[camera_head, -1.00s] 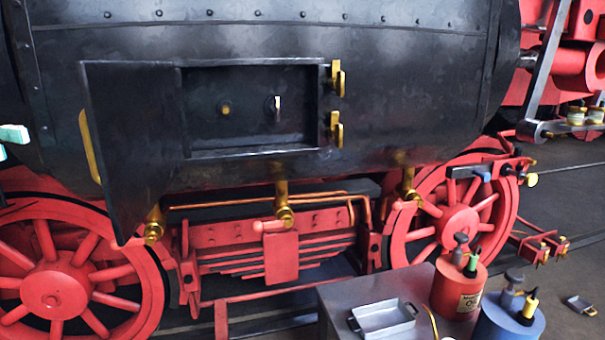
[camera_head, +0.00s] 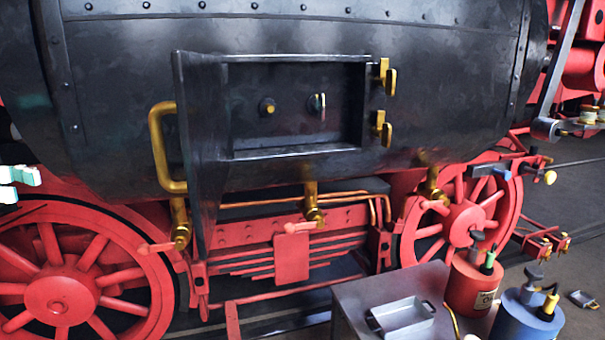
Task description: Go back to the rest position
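The black firebox-side door (camera_head: 203,150) stands swung out from the boiler, nearly edge-on to me. Its brass handle (camera_head: 158,150) shows on the outer side. The compartment (camera_head: 300,115) behind it is uncovered, with a brass knob (camera_head: 267,107) and a small lever (camera_head: 317,106) inside. My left gripper (camera_head: 17,184) is at the left edge, with only its pale fingertips in view. They look slightly apart with nothing between them, clear of the handle. The rest of that gripper is cut off. My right gripper is not in view.
Red wheels (camera_head: 62,292) and brass valves (camera_head: 313,207) lie below the boiler. A grey bench (camera_head: 352,298) at the lower right carries a metal tray (camera_head: 405,318). A red oil can (camera_head: 468,287) and a blue can (camera_head: 520,318) stand beside the tray.

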